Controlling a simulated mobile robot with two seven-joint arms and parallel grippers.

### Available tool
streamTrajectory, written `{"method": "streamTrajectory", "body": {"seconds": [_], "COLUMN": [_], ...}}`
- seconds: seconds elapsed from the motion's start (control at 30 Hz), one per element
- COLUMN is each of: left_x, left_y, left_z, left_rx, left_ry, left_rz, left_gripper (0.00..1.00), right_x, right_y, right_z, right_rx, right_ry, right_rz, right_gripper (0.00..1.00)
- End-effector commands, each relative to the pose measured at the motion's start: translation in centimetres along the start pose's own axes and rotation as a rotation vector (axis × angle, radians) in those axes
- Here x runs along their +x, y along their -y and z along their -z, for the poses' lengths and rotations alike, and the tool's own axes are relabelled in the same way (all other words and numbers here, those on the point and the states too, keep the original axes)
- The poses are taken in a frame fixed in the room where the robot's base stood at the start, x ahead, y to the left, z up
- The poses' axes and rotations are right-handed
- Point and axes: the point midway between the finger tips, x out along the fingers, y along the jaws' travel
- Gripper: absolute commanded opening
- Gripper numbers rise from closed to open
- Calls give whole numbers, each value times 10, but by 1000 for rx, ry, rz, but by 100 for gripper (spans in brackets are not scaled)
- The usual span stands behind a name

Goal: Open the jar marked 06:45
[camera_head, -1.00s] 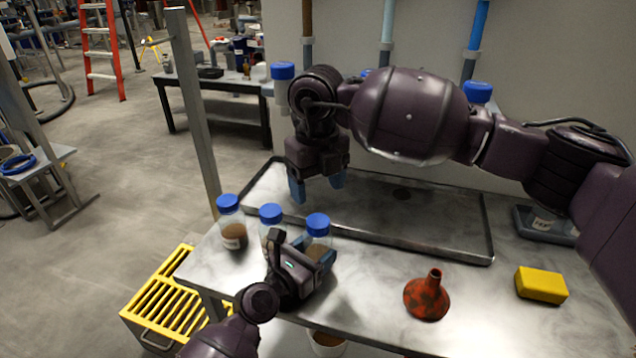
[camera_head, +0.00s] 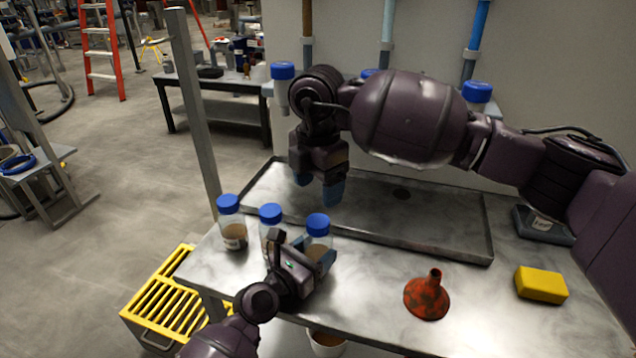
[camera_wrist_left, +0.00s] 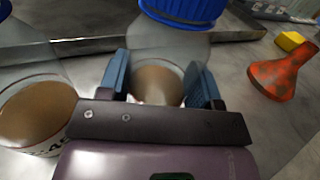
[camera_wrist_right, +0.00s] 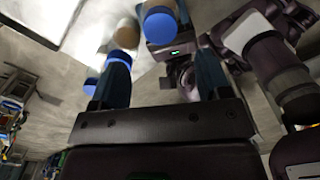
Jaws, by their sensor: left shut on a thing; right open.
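Three clear jars with blue lids and brown contents stand in a row at the table's left: the left jar (camera_head: 232,232), the middle jar (camera_head: 270,215) and the right jar (camera_head: 318,240). Their label times are too small to read. My left gripper (camera_head: 312,262) is shut around the body of the right jar, which is upright with its lid on; this jar also shows between the fingers in the left wrist view (camera_wrist_left: 157,82). My right gripper (camera_head: 318,187) is open and empty, pointing down above the tray, behind and higher than the held jar's lid. The right wrist view shows its spread fingers (camera_wrist_right: 162,80).
A shallow metal tray (camera_head: 450,248) lies behind the jars. An orange-red funnel (camera_head: 428,297) and a yellow block (camera_head: 541,285) are to the right on the table. More blue-lidded bottles (camera_head: 283,72) stand at the wall. A yellow slatted crate (camera_head: 165,312) is below left.

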Motion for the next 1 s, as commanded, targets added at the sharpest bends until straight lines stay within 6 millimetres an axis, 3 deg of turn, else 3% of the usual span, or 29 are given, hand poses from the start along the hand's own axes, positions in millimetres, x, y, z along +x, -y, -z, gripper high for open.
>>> {"method": "streamTrajectory", "body": {"seconds": [0.2, 0.43, 0.73, 1.0], "left_x": [0, 0, 0, 0], "left_y": [0, 0, 0, 0], "left_z": [0, 0, 0, 0], "left_rx": [0, 0, 0, 0], "left_ry": [-1, -1, -1, -1], "left_rz": [0, 0, 0, 0], "left_gripper": [0, 0, 0, 0], "right_x": [0, 0, 9, 45], "right_y": [0, 0, 0, 0], "right_z": [0, 0, 0, 0], "right_rx": [301, 530, 612, 610], "right_ry": [-1, -1, -2, -1], "right_rz": [0, 0, 3, 3], "right_gripper": [71, 71, 71, 71]}}
